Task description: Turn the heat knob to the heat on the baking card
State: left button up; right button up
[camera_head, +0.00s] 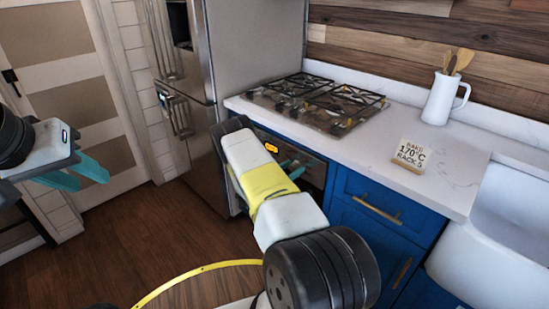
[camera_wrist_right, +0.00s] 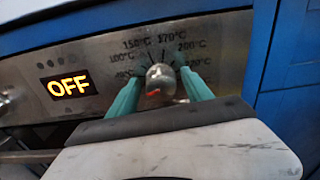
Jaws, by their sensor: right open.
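The baking card (camera_head: 411,156) stands on the white counter and reads BAKE 170°C RACK 5. The metal heat knob (camera_wrist_right: 160,80) is on the oven panel (camera_wrist_right: 235,45), ringed by marks that include 150°C, 170°C and 200°C. A red mark shows on the knob's lower left. The panel display (camera_wrist_right: 68,84) reads OFF; it glows orange in the head view (camera_head: 271,148). My right gripper (camera_wrist_right: 162,88) is open, with one teal finger on each side of the knob; contact is unclear. My left gripper (camera_head: 83,176) is open and empty, away from the oven.
A gas hob (camera_head: 318,103) is set in the counter above the oven. A white jug (camera_head: 441,99) with wooden utensils stands at the back right, and a white sink (camera_head: 510,215) is at the right. Blue drawers (camera_head: 375,210) adjoin the oven. A steel fridge (camera_head: 190,120) stands left.

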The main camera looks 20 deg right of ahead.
grip_shut()
jog(key=shift+m, duration=0.3)
jog(key=m, duration=0.5)
jog(key=shift+s, duration=0.1)
jog(key=m, duration=0.6)
jog(key=shift+f+m, duration=0.1)
jog(key=shift+m, duration=0.2)
jog(key=m, duration=1.1)
jog(key=shift+f, duration=0.15)
jog(key=shift+m, duration=0.4)
